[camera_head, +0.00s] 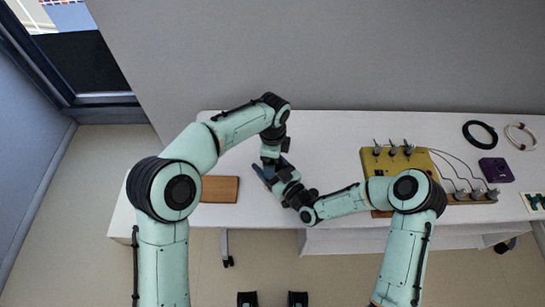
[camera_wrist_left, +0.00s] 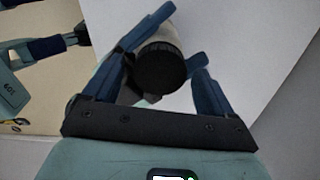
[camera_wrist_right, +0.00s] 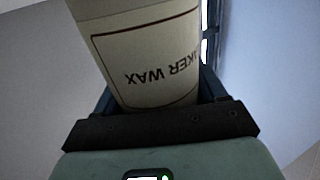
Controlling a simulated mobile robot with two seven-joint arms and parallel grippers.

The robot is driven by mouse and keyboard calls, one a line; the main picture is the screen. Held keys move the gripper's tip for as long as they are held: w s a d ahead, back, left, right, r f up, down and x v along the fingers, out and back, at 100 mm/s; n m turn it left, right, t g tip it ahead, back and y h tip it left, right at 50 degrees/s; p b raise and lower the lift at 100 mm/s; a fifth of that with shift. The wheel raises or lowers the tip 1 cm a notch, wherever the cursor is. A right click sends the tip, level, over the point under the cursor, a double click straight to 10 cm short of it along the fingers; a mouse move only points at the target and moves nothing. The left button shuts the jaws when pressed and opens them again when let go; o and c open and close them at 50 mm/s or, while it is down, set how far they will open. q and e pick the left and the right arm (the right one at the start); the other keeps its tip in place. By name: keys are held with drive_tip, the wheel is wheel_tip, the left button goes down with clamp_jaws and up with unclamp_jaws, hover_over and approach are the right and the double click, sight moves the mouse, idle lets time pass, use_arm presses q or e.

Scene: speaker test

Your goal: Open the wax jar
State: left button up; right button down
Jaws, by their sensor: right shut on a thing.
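The wax jar is a cream cylinder with a black lid. In the left wrist view the black lid (camera_wrist_left: 160,68) faces the camera, with part of the cream jar body (camera_wrist_left: 163,34) behind it. The right wrist view shows the jar body (camera_wrist_right: 145,45) close up, its label upside down and ending in "WAX". My right gripper (camera_head: 268,175) is shut on the jar body. My left gripper (camera_head: 271,158) is open, its fingers (camera_wrist_left: 160,65) apart on either side of the lid, with a gap on the right side. In the head view the grippers hide the jar.
A white table (camera_head: 330,130) runs along the grey wall. A brown board (camera_head: 220,189) lies left of the grippers. To the right are a yellow board with knobs and cables (camera_head: 430,165), a purple box (camera_head: 496,169), a black ring (camera_head: 480,124) and a pale ring (camera_head: 520,128).

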use_arm(q)
drive_tip(key=shift+r, duration=2.3)
drive_tip(key=shift+c, duration=0.3)
drive_tip(key=m, duration=0.1)
drive_tip(key=r+m, duration=0.1)
drive_tip(key=m, duration=0.1)
drive_tip(key=shift+s+d, duration=0.1)
drive_tip(key=shift+d, duration=0.1)
drive_tip(key=r+m, duration=0.2)
drive_tip(key=m, duration=0.1)
drive_tip(key=shift+a+m, duration=0.2)
drive_tip(key=shift+m, duration=0.1)
drive_tip(key=shift+f, duration=3.8)
drive_tip(key=c, duration=1.1)
drive_tip(key=n, duration=0.6)
drive_tip(key=shift+n, duration=0.3)
